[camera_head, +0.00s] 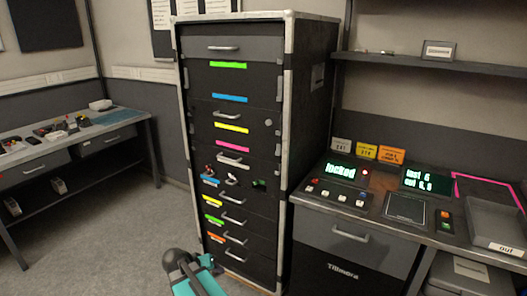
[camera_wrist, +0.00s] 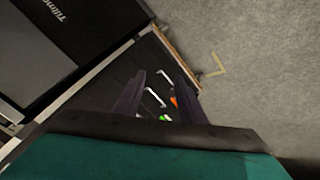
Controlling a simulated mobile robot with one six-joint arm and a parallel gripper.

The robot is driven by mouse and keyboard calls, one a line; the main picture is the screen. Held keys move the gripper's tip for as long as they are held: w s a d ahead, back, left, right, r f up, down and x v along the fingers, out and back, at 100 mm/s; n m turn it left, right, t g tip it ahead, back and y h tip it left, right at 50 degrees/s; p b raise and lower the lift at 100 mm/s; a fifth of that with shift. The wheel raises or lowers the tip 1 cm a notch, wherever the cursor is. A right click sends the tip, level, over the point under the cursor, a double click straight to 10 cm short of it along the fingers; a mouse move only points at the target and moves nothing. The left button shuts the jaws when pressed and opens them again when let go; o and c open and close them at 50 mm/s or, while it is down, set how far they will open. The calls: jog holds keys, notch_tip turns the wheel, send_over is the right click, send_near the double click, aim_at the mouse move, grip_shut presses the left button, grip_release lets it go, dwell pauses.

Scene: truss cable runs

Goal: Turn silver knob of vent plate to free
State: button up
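The tall black equipment rack (camera_head: 288,100) stands at the centre of the head view. A small round silver-grey knob (camera_head: 268,122) shows on the right side of its front, near the yellow- and pink-striped panels. I cannot make out which panel is the vent plate or how the knob is turned. My gripper (camera_wrist: 160,82) shows in the wrist view with its two dark fingers apart and nothing between them. Beyond them are lower rack drawers with handles (camera_wrist: 154,98). The knob is not visible in the wrist view.
At the right, a bench drawer unit (camera_head: 345,245) carries a control panel with a green "locked" display (camera_head: 341,171) and a grey tray (camera_head: 497,222). At the left, a workbench (camera_head: 75,140) holds small parts. Grey floor (camera_head: 110,240) is clear between workbench and rack.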

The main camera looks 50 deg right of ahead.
aim_at(268, 123)
jog(key=w+d+r+m+t+h+b, duration=0.1)
jog(key=w+d+r+m+h+b, duration=0.15)
jog(key=d+r, duration=0.65)
jog(key=w+d+r+m+t+h+b, duration=0.1)
jog(key=w+d+r+m+t+h, duration=0.2)
jog(key=r, duration=1.2)
jog(key=s+d+r+m+h+b, duration=0.1)
jog(key=s+d+r+m+h, duration=0.1)
jog(key=r, duration=1)
jog(key=s+d+r+m+g+h+b, duration=0.1)
jog(key=s+d+r+m+h, duration=0.1)
jog(key=r, duration=1)
jog(key=d+m+h, duration=0.1)
jog(key=d+m, duration=0.1)
jog(key=shift+s+d+r, duration=0.2)
jog(key=shift+s+d, duration=0.15)
jog(key=shift+d, duration=0.05)
jog(key=shift+d, duration=0.1)
jog(key=shift+p+x, duration=0.75)
jog(key=shift+x, duration=6.05)
jog(key=shift+f, duration=0.1)
jog(key=shift+c, duration=0.2)
